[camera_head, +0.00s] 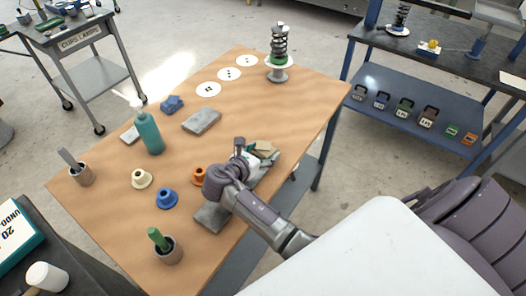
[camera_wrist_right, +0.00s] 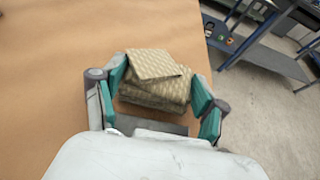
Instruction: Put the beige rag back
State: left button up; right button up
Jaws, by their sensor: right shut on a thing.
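The beige rag (camera_wrist_right: 158,88) is a folded, patterned cloth between the two teal fingers of my right gripper (camera_wrist_right: 160,80) in the right wrist view. The gripper is shut on it. In the head view the beige rag (camera_head: 265,147) shows as a small patch beside my right gripper (camera_head: 256,154), over the right part of the wooden table (camera_head: 310,100). My arm hides part of that area. I cannot tell whether the rag touches the table. My left gripper is not in view.
A grey slab (camera_head: 211,217) lies by my right forearm. Orange (camera_head: 198,177), blue (camera_head: 167,199) and cream (camera_head: 141,179) flanged parts stand nearby. A teal bottle (camera_head: 149,134), a grey slab (camera_head: 201,120) and a spring assembly (camera_head: 279,50) are farther off. The table's right side is clear.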

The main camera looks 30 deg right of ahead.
jog(key=shift+f, duration=0.3)
jog(key=shift+s+f, duration=0.15)
jog(key=shift+f, duration=0.15)
